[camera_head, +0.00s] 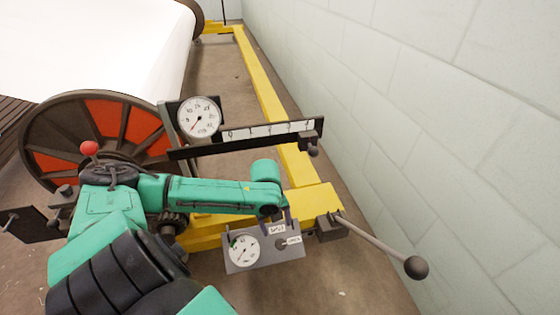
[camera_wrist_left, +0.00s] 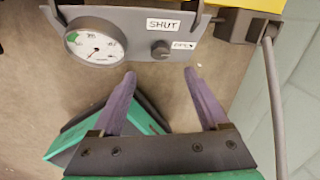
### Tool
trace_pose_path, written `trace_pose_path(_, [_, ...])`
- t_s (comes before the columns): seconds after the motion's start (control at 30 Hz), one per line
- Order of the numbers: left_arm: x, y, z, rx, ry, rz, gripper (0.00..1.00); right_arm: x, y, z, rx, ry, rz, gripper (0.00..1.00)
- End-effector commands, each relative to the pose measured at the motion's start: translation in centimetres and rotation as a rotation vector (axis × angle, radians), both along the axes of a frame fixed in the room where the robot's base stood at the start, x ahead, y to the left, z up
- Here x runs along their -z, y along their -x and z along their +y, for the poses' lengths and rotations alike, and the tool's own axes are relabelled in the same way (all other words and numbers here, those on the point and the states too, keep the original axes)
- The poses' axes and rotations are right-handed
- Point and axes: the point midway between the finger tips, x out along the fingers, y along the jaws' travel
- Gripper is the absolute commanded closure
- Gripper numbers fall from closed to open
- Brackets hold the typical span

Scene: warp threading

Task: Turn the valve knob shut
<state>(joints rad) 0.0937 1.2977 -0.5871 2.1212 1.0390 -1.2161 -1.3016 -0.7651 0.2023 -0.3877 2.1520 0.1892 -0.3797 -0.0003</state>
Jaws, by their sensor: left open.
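The valve knob (camera_wrist_left: 160,49) is a small dark round knob on a grey panel (camera_head: 262,266). It also shows in the head view (camera_head: 281,244). A SHUT label (camera_wrist_left: 163,24) sits above it and an OPEN label (camera_wrist_left: 184,45) to its right. A round gauge (camera_wrist_left: 95,42) with a green band is on the panel's left. My left gripper (camera_wrist_left: 160,73) is open and empty, its two purple-grey fingers spread and pointing toward the panel. The knob lies between the finger directions, just beyond the tips, apart from them. My right gripper is not in view.
A lever with a black ball end (camera_head: 416,267) sticks out to the right of the panel. A yellow frame (camera_head: 318,200) runs behind it. A larger dial (camera_head: 199,117) and a scale bar (camera_head: 250,136) stand further back. A block wall (camera_head: 450,120) closes the right side.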

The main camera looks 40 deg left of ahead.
Motion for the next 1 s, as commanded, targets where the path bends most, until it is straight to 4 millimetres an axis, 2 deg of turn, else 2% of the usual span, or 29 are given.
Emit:
trace_pose_path(0.03, [2.0,-0.1,-0.1,-0.003,0.003,0.001,0.22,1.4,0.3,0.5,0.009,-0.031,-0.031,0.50])
trace_pose_path(0.2, [6.6,-0.6,-0.4,-0.003,0.004,0.000,0.22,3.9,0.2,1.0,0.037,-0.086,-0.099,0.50])
trace_pose_path(0.33, [9.5,-0.9,-0.5,-0.003,0.003,0.000,0.22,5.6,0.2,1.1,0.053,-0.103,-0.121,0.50])
trace_pose_path(0.5, [11.1,-1.2,-0.5,-0.002,0.000,-0.002,0.22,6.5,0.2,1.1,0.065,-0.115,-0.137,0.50])
trace_pose_path(0.77, [11.1,-1.2,-0.5,-0.002,0.000,-0.002,0.22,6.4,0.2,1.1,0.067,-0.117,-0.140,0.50])
trace_pose_path(0.8, [11.1,-1.2,-0.5,-0.002,0.000,-0.002,0.38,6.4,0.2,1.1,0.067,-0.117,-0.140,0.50])
trace_pose_path(0.97, [11.1,-1.2,-0.5,-0.002,0.000,-0.001,0.99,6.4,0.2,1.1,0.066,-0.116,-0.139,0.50])
trace_pose_path(1.0, [11.1,-1.2,-0.5,-0.002,0.000,-0.001,1.00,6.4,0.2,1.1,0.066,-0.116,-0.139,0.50])
